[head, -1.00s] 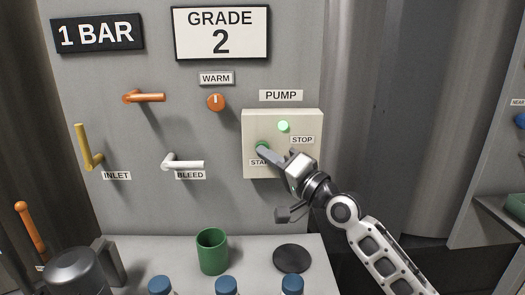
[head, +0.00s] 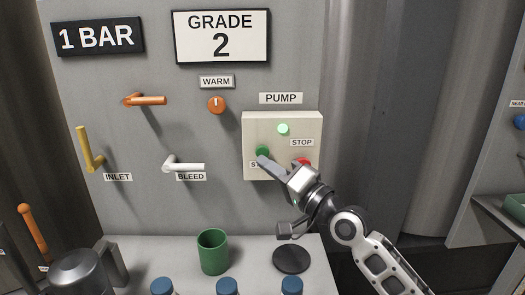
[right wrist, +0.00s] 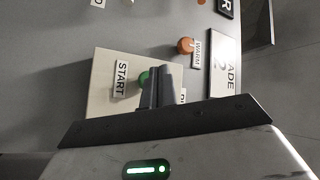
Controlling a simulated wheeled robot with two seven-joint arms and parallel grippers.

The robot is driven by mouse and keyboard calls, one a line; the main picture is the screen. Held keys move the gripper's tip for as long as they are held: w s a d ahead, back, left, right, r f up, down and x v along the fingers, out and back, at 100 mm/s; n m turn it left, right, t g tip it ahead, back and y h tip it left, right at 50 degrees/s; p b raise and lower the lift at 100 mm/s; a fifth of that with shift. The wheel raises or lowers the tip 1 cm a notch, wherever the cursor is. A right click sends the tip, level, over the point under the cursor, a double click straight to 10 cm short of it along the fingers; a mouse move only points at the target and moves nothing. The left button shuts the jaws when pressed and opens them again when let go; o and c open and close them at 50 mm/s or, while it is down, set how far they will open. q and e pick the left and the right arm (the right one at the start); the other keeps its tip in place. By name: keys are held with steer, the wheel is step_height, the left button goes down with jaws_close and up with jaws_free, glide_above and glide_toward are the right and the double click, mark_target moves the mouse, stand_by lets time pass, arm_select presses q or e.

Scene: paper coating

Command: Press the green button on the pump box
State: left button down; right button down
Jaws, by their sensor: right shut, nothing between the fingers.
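The cream pump box (head: 255,122) is fixed to the grey panel under a PUMP label. Its green button (head: 262,151) sits at the left above the START label, and a red button (head: 304,161) shows partly behind my gripper under the STOP label. A small pale-green lamp (head: 283,129) glows near the box top. My right gripper (head: 262,161) is shut and empty, its tips just below the green button in the head view; I cannot tell whether they touch it. In the right wrist view the closed fingers (right wrist: 158,88) partly cover the green button (right wrist: 144,80). My left gripper is not in view.
Orange (head: 150,101), white (head: 188,167) and yellow (head: 86,150) handles and an orange knob (head: 216,105) are on the panel to the left. Below, a green cup (head: 212,254), a black disc (head: 291,259) and several blue-capped bottles (head: 227,287) stand on the grey ledge.

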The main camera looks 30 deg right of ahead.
steer(key=s+a, duration=0.1)
steer(key=s+p, duration=0.1)
steer(key=s, duration=0.1)
steer(key=shift+a, duration=0.4)
stand_by(0.5)
